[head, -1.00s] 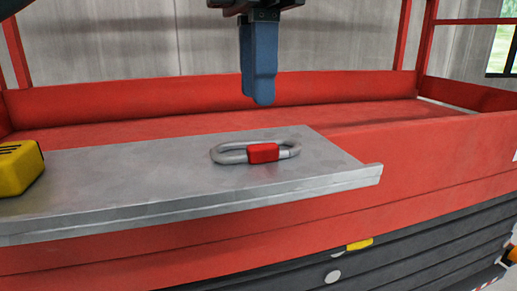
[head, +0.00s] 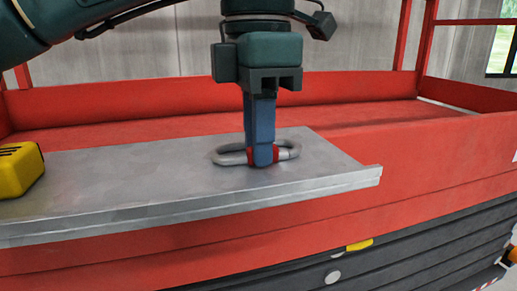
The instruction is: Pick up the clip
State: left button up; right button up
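The clip (head: 231,158) is a grey metal oval link with a red middle sleeve. It lies flat on the grey metal shelf (head: 130,180), near the shelf's right end. My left gripper (head: 262,160) points straight down over the clip's middle. Its blue fingers hide most of the red sleeve, with red showing at both sides. The fingers line up one behind the other from this view, so the gap between them is hidden, and I cannot tell whether they grip the clip. My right gripper is not in view.
A yellow and black tape measure (head: 20,170) sits on the left end of the shelf. The shelf rests on a red lift platform (head: 420,150) with red rails. The shelf between the tape measure and the clip is clear.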

pick_arm(q)
grip_shut()
jog(key=shift+r, duration=0.15)
